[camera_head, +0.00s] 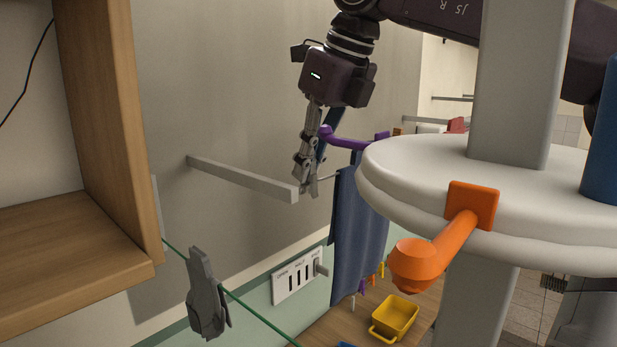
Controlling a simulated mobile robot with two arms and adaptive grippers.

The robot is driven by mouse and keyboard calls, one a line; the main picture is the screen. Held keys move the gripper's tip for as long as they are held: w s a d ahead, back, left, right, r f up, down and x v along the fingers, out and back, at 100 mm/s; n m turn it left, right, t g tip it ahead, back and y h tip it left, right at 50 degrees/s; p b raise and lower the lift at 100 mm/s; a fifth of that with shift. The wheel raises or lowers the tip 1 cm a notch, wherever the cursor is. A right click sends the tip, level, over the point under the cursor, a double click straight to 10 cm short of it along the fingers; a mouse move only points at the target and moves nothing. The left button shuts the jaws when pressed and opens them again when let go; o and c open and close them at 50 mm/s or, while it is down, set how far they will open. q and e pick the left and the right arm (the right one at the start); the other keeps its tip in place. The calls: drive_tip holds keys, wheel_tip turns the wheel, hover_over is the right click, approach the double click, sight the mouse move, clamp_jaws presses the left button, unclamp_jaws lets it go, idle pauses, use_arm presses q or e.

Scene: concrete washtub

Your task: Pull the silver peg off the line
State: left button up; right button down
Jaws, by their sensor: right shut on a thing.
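A grey, clip-shaped peg (207,297) sits on the thin green line (255,313) at the lower left; its colour fits the silver peg. My right gripper (308,188) points down at the upper middle, well above and to the right of that peg. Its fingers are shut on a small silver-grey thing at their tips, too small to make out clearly. The fingertips show beside the end of a grey wall bar (240,178). My left gripper is not in view.
A dark blue cloth (358,235) hangs right of my right gripper, near a purple arm (345,142). A white round-edged stand with an orange knob (415,265) fills the right. A wooden shelf (110,130) stands left. A yellow basket (395,318) is below.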

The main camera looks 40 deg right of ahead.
drive_tip(key=shift+r, duration=0.7)
idle(0.3)
drive_tip(key=shift+r, duration=2.05)
drive_tip(key=shift+s+d+r, duration=0.1)
drive_tip(key=shift+d+r, duration=0.05)
drive_tip(key=shift+r, duration=0.3)
